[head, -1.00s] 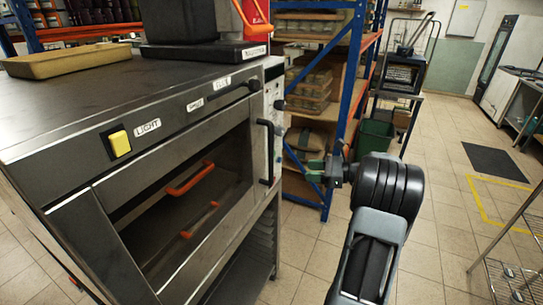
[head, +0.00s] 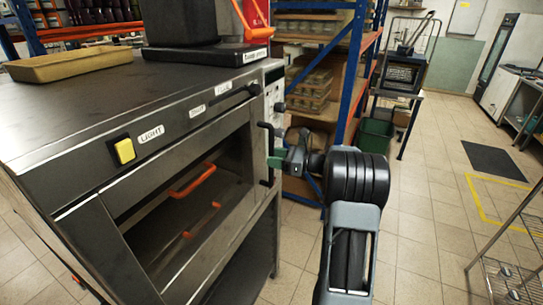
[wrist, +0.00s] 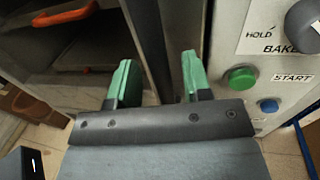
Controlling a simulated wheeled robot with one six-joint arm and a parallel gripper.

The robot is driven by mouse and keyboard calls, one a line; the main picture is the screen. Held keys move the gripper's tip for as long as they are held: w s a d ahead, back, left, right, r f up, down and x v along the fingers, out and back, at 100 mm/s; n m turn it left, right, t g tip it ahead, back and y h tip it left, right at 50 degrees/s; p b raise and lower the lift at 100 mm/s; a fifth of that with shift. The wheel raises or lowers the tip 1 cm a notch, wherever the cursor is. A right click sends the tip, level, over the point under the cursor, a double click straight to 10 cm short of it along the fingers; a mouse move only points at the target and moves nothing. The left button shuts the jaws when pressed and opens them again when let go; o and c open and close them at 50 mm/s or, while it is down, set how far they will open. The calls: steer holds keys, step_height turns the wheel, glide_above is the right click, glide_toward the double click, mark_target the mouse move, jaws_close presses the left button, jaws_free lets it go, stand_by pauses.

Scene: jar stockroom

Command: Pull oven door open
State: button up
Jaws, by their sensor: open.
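The steel oven (head: 60,150) fills the left of the head view. Its door (head: 222,225) has a dark window and looks shut. The black upright door handle (head: 265,140) is at the door's right edge. My gripper (head: 277,160) is at the handle's lower half, with its green fingers open. In the wrist view my gripper (wrist: 157,80) has one finger on each side of a dark upright bar, which looks like the handle (wrist: 148,45). I cannot tell whether either finger touches it.
A control panel with a green button (wrist: 240,78) and a blue button (wrist: 267,105) is close to the right finger. A blue-framed shelf (head: 345,80) stands behind my arm. A wire rack (head: 510,270) is at the right. The tiled floor (head: 430,220) between is clear.

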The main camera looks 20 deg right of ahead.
steer(key=shift+x, duration=0.8)
steer(key=shift+c, duration=0.3)
jaws_close()
